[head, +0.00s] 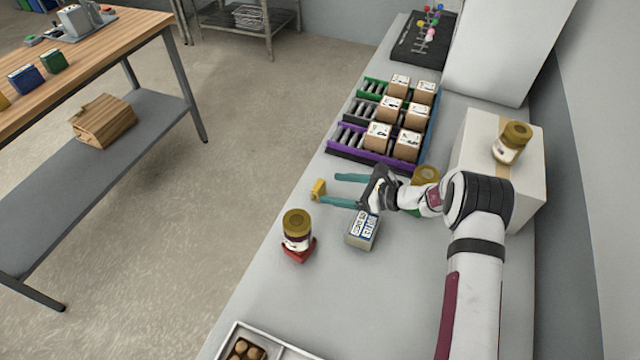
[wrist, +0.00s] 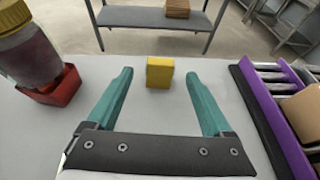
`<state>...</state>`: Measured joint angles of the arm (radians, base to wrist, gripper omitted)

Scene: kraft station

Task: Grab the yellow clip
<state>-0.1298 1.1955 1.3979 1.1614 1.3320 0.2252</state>
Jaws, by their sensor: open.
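The yellow clip (head: 318,189) stands on the grey counter near its left edge. In the wrist view the yellow clip (wrist: 160,72) shows as a small yellow block, centred just beyond the fingertips. My gripper (head: 336,189) is open, with its two teal fingers pointing toward the clip. In the wrist view the fingers of my gripper (wrist: 160,82) lie to the left and right of the clip's line, with nothing between them. I cannot tell whether the fingertips reach past the clip's near face.
A jar (head: 297,230) on a red stand (head: 299,251) is close on the near side. A grey labelled box (head: 361,231) stands near my gripper. A purple-edged rack (head: 372,158) with several boxes is on the far side. The counter's left edge is just past the clip.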

